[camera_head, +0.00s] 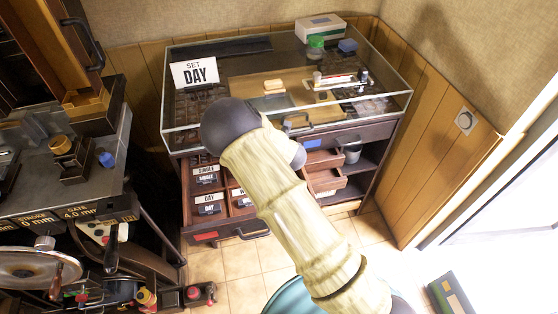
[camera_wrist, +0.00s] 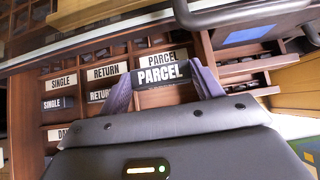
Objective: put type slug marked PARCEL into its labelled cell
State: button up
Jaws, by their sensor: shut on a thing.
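In the wrist view, my gripper (camera_wrist: 162,82) is shut on the type slug marked PARCEL (camera_wrist: 160,74), a dark block with a white-lettered face held between its two purple-grey fingers. The slug is over or just in front of the cell with the white PARCEL label (camera_wrist: 165,57), in the top right of the type drawer (camera_wrist: 45,165). The slug covers the lower part of that label. Bare wooden floor of the cell shows below the slug. I cannot tell how high the slug is above it. In the head view, my arm hides the gripper and the slug.
Neighbouring cells hold a SINGLE slug (camera_wrist: 58,103) and a RETURN slug (camera_wrist: 100,95), with thin dividers between. In the head view, a DAY slug (camera_head: 209,209) lies in the drawer. A glass-topped cabinet (camera_head: 335,118) overhangs it, with a SET DAY sign (camera_head: 194,72). A drawer handle (camera_wrist: 240,10) is close above.

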notch_tip(320, 180, down, 5)
jog(key=b, duration=0.3)
jog(key=shift+w+a+r, duration=0.1)
jog(key=shift+r, duration=0.1)
jog(key=shift+w+a+f, duration=0.1)
jog(key=shift+w+a, duration=0.05)
jog(key=shift+w, duration=0.15)
jog(key=shift+d+f, duration=0.1)
jog(key=shift+d, duration=0.35)
jog(key=shift+s+a+f+b, duration=0.2)
jog(key=shift+a+f+b, duration=0.05)
jog(key=shift+f+b, duration=0.1)
jog(key=shift+f, duration=0.15)
jog(key=shift+w, duration=0.1)
